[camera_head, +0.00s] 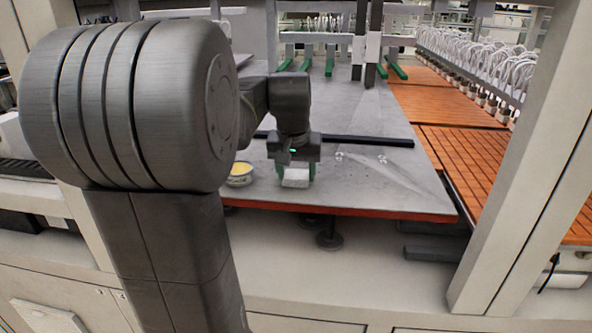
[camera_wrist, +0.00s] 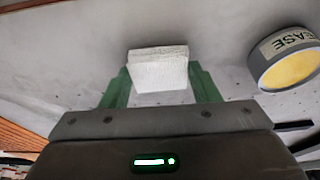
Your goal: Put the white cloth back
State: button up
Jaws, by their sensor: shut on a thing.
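The white cloth (camera_wrist: 158,70) is a small folded block with a woven texture. In the wrist view it sits between the two green fingers of my gripper (camera_wrist: 160,84), which is shut on it. In the head view the cloth (camera_head: 296,178) shows below my gripper (camera_head: 295,172), close to the front edge of the grey table (camera_head: 380,185). I cannot tell whether the cloth touches the tabletop or is held just above it.
A round tin (camera_head: 240,174) with yellow contents stands left of my gripper; its label in the wrist view (camera_wrist: 288,58) ends in "EASE". A black bar (camera_head: 360,141) lies across the table behind. Small clear items (camera_head: 382,159) lie to the right. Orange slatted panels (camera_head: 470,150) are farther right.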

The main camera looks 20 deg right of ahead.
jog(key=shift+f, duration=0.1)
jog(key=o, duration=1)
jog(key=shift+c, duration=0.2)
jog(key=shift+s+r, duration=0.1)
jog(key=shift+r, duration=0.55)
jog(key=v, duration=1.1)
jog(key=shift+s+a, duration=0.1)
jog(key=shift+a, duration=0.05)
